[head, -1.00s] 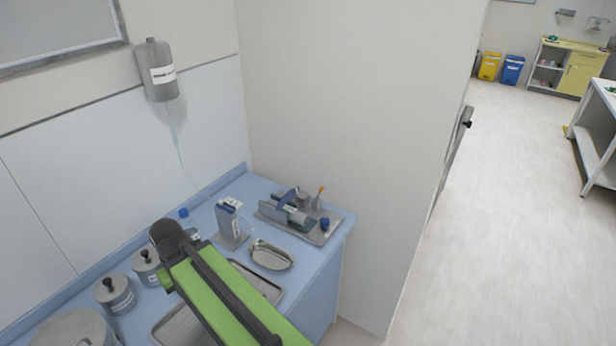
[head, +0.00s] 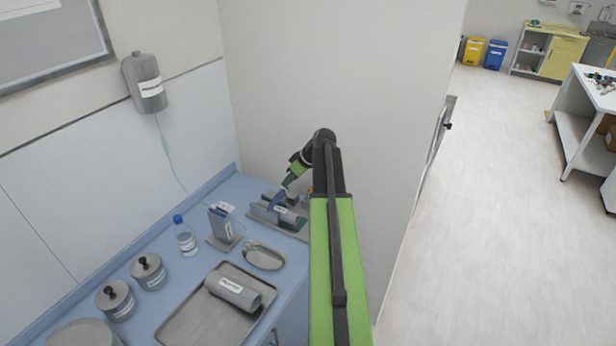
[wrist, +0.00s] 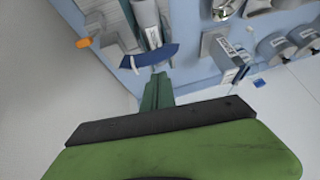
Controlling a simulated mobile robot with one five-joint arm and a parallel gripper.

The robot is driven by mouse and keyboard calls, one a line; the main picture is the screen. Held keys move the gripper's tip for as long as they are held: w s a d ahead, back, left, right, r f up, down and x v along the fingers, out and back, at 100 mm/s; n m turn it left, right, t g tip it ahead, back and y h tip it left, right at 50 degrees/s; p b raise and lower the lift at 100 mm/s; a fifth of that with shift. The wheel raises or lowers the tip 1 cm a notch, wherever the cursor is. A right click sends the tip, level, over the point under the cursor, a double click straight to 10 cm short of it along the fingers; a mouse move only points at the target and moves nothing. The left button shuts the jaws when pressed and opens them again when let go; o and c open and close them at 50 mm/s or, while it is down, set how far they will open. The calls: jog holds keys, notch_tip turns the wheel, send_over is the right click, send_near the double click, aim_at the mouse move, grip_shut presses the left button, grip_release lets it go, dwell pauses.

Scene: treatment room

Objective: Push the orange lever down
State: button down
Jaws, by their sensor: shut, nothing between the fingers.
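The orange lever (wrist: 83,43) shows in the wrist view at the upper left, on a grey block of the device. In the head view only a sliver of it (head: 309,189) shows beside my arm. The device has a grey base (head: 262,217), a grey cylinder and a blue curved piece (wrist: 150,57). My gripper (head: 287,184) is shut and empty, pointing down above the device. In the wrist view its green fingertips (wrist: 158,77) are by the blue piece, with the lever off to the left. I cannot tell whether they touch the blue piece.
A labelled box holder (head: 222,228), a bottle (head: 185,238), a kidney dish (head: 264,255), lidded jars (head: 148,270) and a tray (head: 185,325) with a grey roll stand on the blue counter. The wall (head: 340,80) rises close behind the device.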

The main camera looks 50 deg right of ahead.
jog(key=s+d+r, duration=0.1)
jog(key=s+d, duration=0.1)
jog(key=d, duration=0.3)
jog(key=s+d+r+t, duration=0.1)
jog(key=s+d, duration=0.1)
jog(key=d, duration=0.3)
jog(key=shift+d+r+t+h, duration=0.25)
jog(key=shift+r+t+h, duration=0.05)
jog(key=shift+r+h, duration=0.1)
jog(key=shift+w, duration=0.1)
jog(key=shift+w+a+f+b, duration=0.1)
jog(key=shift+w+f+b, duration=0.3)
jog(key=shift+f+b, duration=1.1)
jog(key=shift+w+a+f+b, duration=0.15)
jog(key=shift+w+f+b, duration=0.3)
jog(key=shift+f+b, duration=1)
jog(key=shift+w+a+f+b, duration=0.1)
jog(key=shift+w+f+b, duration=0.3)
jog(key=shift+f+b, duration=1.1)
jog(key=shift+f, duration=0.15)
